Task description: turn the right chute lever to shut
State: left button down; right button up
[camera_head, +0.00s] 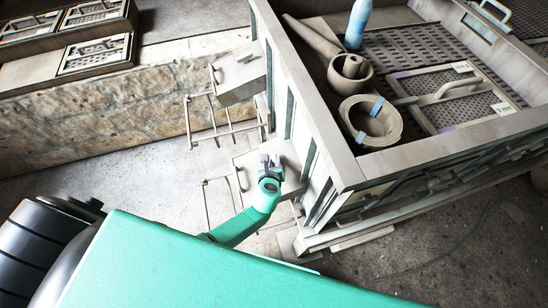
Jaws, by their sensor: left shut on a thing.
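My left gripper (272,161) is at the nearer of two pale box-shaped chutes (246,172) on the side of the large metal bench. Its green arm comes up from the bottom of the picture. The gripper is shut, with its fingertips over the chute's top near the bench wall. The right chute lever is small and mostly hidden at the fingers, so its angle cannot be told. My right gripper is not in view.
The farther chute (238,73) has a thin wire frame (195,120) below it. The bench top (435,120) holds a coiled belt roll (371,121), a cup (350,72) and a blue bottle (358,24). A stone ledge (110,110) runs along the left. The floor between is clear.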

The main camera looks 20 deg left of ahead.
pick_arm(q)
jog(key=shift+r+n+g+y, duration=0.1)
jog(key=shift+n+g+y, duration=0.4)
jog(key=shift+n+y, duration=0.45)
jog(key=shift+n, duration=0.25)
jog(key=c, duration=0.7)
grip_release()
jog(key=shift+s+r+p, duration=0.2)
jog(key=shift+s+p, duration=0.05)
jog(key=shift+p, duration=0.1)
jog(key=p+v, duration=0.1)
jog(key=v, duration=1.2)
jog(key=shift+s+d+r, duration=0.1)
jog(key=shift+s+r, duration=0.1)
jog(key=shift+r, duration=0.05)
